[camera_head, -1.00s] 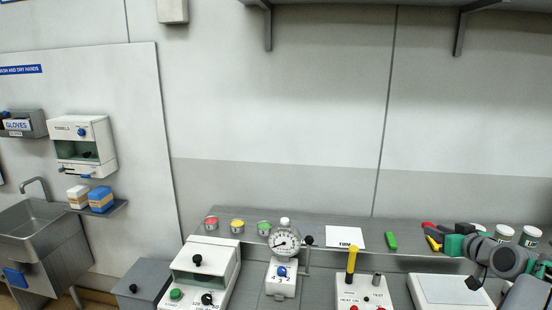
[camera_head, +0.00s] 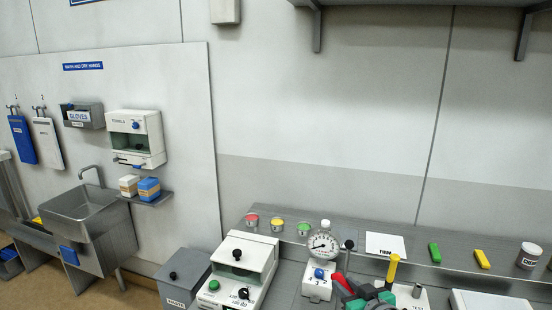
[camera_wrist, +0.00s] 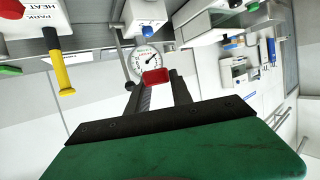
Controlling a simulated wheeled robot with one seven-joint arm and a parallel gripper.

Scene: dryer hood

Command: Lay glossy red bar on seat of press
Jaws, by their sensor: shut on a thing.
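The glossy red bar (camera_wrist: 156,77) is held between the fingertips of my gripper (camera_wrist: 157,80) in the wrist view. In the head view, the red bar (camera_head: 342,281) shows beside my gripper (camera_head: 345,286), low at the right of the press. The press (camera_head: 318,281) is white, with a round dial gauge (camera_head: 323,244) on top, a blue knob and a black-knobbed lever at its right. In the wrist view the gauge (camera_wrist: 144,61) shows just beyond the bar. I cannot make out the seat, and the bar appears apart from the press.
A yellow-handled lever (camera_head: 392,270) stands close right of my gripper. A white hooded box (camera_head: 240,262) stands left of the press.

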